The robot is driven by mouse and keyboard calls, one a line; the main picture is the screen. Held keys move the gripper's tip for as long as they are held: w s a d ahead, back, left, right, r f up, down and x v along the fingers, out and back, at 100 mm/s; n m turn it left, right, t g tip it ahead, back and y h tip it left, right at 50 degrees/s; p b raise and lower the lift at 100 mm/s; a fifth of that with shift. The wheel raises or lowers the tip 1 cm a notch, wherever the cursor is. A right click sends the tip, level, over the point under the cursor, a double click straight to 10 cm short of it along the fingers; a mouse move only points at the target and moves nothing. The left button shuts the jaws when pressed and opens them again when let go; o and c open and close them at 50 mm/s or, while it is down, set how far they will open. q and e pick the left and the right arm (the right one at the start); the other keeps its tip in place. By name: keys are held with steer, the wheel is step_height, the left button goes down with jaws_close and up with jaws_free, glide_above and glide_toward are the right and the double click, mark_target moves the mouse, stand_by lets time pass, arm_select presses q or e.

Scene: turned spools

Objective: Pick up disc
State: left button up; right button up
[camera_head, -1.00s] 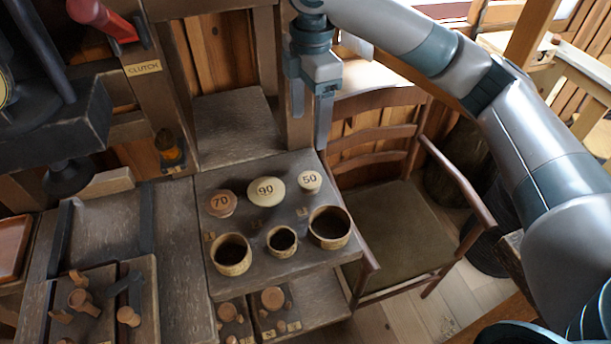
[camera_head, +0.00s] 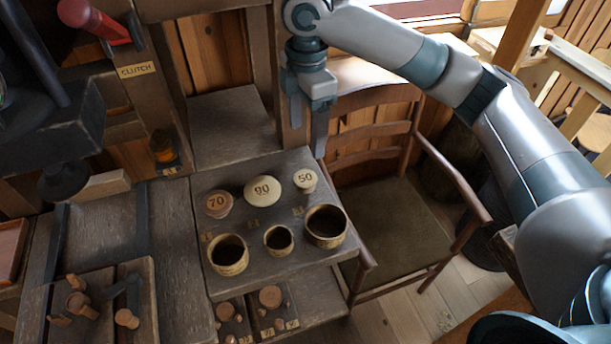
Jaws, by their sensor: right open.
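Three numbered discs stand in a row on a grey wooden shelf board (camera_head: 283,278). The reddish-brown disc marked 70 (camera_head: 218,204) is at the left. The larger cream disc marked 90 (camera_head: 263,191) is in the middle, and the small cream disc marked 50 (camera_head: 306,181) is at the right. My right gripper (camera_head: 308,143) is open and empty, its fingers pointing down behind the 50 disc, near the board's back right corner. I cannot tell its exact height. My left gripper is not in view.
Three round cups (camera_head: 229,255), (camera_head: 279,239), (camera_head: 326,226) stand in front of the discs. A wooden chair (camera_head: 400,215) is at the right. Small turned pieces (camera_head: 270,297) lie on a lower shelf. A red lever (camera_head: 95,20) is at upper left.

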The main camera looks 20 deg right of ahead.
steer(key=p, duration=0.2)
glide_above(307, 177)
steer(key=f, duration=0.7)
steer(key=shift+s+a+f, duration=0.1)
steer(key=shift+s+f, duration=0.15)
steer(key=shift+f+p, duration=0.4)
steer(key=shift+f, duration=0.2)
step_height(307, 177, down, 3)
steer(key=shift+w+f+p, duration=0.1)
steer(key=shift+w+p, duration=0.05)
steer(key=shift+p, duration=0.5)
steer(key=shift+f, duration=0.4)
steer(key=shift+f+p, duration=0.25)
steer(key=shift+p, duration=0.15)
steer(key=c, duration=1.1)
